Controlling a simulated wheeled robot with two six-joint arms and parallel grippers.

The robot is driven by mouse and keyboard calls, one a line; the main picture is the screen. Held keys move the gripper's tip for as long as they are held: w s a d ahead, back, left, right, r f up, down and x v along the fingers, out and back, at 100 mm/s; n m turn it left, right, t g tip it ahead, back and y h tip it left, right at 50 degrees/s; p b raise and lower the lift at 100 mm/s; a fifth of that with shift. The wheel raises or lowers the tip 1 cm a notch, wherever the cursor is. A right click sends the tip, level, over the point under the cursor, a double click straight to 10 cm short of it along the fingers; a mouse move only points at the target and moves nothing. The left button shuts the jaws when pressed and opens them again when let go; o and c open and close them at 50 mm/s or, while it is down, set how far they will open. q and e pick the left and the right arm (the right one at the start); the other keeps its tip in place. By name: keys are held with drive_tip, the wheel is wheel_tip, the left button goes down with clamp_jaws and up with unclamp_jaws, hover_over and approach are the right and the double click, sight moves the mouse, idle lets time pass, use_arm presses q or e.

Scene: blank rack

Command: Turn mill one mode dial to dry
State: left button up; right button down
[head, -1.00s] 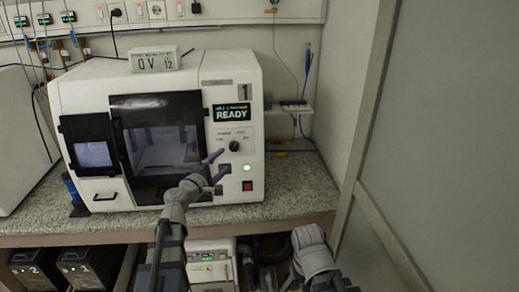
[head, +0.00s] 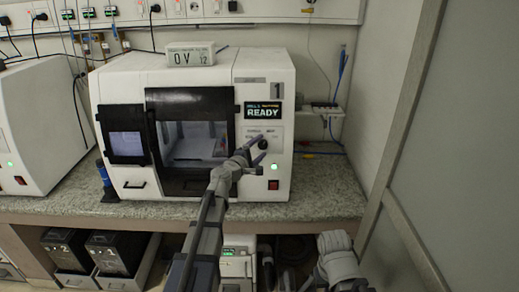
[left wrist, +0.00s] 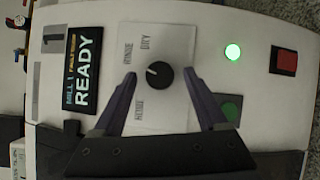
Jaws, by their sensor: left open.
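Mill 1 (head: 215,72) is a white machine on the bench, and its screen (head: 263,111) reads READY. Its mode dial (head: 263,144) is a small black round knob on a pale label plate under the screen. It also shows in the left wrist view (left wrist: 160,75), where its light mark points to the upper left, toward the printed words; the lettering is too blurred to read surely. My left gripper (left wrist: 160,73) is open, with one finger on each side of the dial and gaps between. It also shows in the head view (head: 261,148). My right gripper's fingers are not visible.
A green lit button (left wrist: 232,52) and a red switch (left wrist: 284,61) sit close to the dial. A dark green square (left wrist: 230,108) is near one finger. Another white machine (head: 40,125) stands at the left. A grey partition (head: 460,120) stands at the right.

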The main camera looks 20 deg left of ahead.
use_arm(q)
clamp_jaws()
idle(0.6)
